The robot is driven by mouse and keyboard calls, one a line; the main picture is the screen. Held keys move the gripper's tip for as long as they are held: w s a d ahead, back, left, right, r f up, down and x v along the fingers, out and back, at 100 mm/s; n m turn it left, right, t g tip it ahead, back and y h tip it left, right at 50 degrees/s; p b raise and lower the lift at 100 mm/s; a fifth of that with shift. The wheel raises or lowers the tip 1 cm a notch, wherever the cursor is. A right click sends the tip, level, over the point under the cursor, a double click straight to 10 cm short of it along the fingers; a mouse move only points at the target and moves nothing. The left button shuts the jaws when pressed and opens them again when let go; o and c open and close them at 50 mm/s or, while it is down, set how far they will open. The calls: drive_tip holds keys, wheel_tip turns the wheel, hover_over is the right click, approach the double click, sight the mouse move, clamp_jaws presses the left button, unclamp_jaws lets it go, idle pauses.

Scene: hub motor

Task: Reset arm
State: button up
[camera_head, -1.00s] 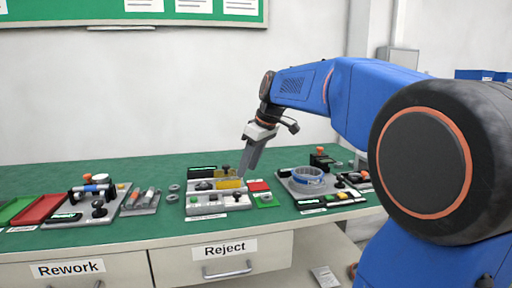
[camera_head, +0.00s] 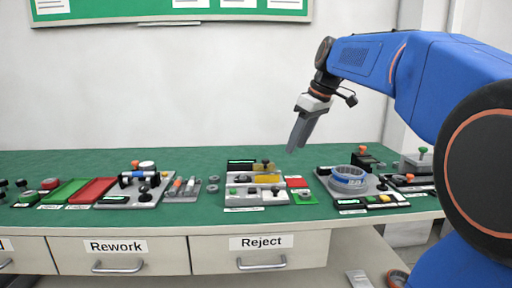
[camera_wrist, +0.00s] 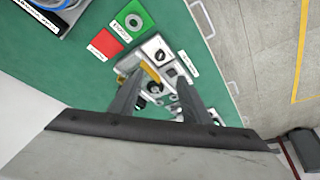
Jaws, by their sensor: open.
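My gripper (camera_head: 300,136) hangs above the green bench, in front of the wall, pointing down and to the left. It is open and I see nothing between its fingers. In the head view it is above and right of the middle fixture (camera_head: 256,190), a grey block with yellow and black parts, apart from it. In the wrist view the gripper (camera_wrist: 157,92) shows its two spread fingers, with the middle fixture (camera_wrist: 160,50) below and partly hidden behind them.
The green bench (camera_head: 200,160) holds a fixture with a blue ring (camera_head: 348,180) at right, a rework-side fixture (camera_head: 138,190) at left, and red and green pads (camera_head: 92,190). Drawers labelled Rework (camera_head: 115,247) and Reject (camera_head: 262,242) are shut. Air above the bench is clear.

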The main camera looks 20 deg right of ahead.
drive_tip(key=s+a+f+m+h, duration=0.1)
drive_tip(key=s+a+f+m, duration=0.2)
drive_tip(key=s+f, duration=1)
drive_tip(key=s+a+f+m+t+h, duration=0.1)
drive_tip(key=s+a+f+m, duration=0.2)
drive_tip(key=s+f, duration=0.9)
drive_tip(key=a+f, duration=0.2)
drive_tip(key=a, duration=0.1)
drive_tip(key=shift+s, duration=0.4)
